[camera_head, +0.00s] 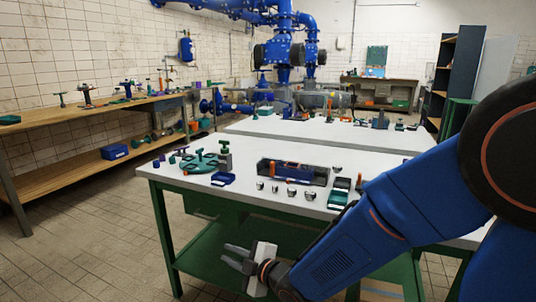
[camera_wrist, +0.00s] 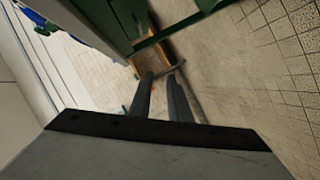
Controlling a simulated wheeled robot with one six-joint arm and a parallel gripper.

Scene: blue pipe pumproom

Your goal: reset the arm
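My arm reaches in from the right of the head view, blue with dark joints, and slopes down to the left across the front of the white-topped table (camera_head: 158,171). My gripper (camera_head: 226,254) is at its end, low in front of the table and below the level of its top. Its two grey fingers are apart with nothing between them. In the wrist view the fingers (camera_wrist: 161,80) also stand apart, with a gap showing floor and green frame behind.
The near table carries a dark blue tray (camera_head: 318,177), a teal valve wheel (camera_head: 199,163), small blue boxes and several small round parts. Its green legs and lower shelf (camera_head: 210,262) are close to my gripper. A wooden bench (camera_head: 60,178) stands left; tiled floor (camera_head: 75,260) between is clear.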

